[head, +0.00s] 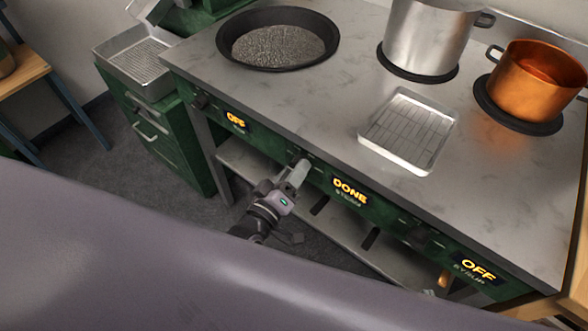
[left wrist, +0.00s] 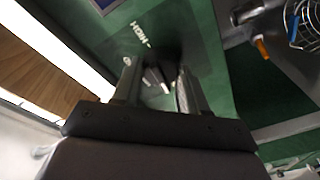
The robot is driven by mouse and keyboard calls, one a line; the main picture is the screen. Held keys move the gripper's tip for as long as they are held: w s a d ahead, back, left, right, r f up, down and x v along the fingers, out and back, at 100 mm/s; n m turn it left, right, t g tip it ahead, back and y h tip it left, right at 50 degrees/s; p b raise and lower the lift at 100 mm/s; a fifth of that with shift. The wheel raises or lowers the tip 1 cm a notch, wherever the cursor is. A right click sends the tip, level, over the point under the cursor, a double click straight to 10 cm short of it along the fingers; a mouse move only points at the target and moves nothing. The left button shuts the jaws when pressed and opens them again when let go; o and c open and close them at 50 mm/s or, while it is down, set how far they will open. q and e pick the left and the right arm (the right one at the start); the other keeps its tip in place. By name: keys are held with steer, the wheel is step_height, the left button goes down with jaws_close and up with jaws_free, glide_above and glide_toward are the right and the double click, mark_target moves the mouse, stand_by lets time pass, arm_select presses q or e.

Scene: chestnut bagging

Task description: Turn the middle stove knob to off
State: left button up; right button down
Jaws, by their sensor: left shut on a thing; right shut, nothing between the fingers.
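The middle stove knob (head: 303,155) is a dark knob on the green front panel, left of a lit display (head: 350,191) reading DONE, STEAM. My left gripper (head: 296,174) is at this knob and largely covers it. In the left wrist view, the two fingers of my left gripper (left wrist: 160,88) are shut on the dark knob (left wrist: 155,76), with the word HIGH on the panel just beyond. The knob's exact angle is hard to tell. My right gripper is not in view.
A left knob (head: 200,102) and a right knob (head: 420,237) sit on the panel, with displays reading OFF. The counter holds a black pan (head: 327,27), a steel pot (head: 425,40), a copper pot (head: 535,85) and a rack tray (head: 437,158). A lower shelf (head: 340,232) runs underneath.

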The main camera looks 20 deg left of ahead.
arm_select(q)
steer(key=shift+n, duration=0.6)
steer(key=o, duration=1.1)
steer(key=shift+c, duration=0.2)
steer(key=v, duration=0.7)
steer(key=shift+s, duration=0.2)
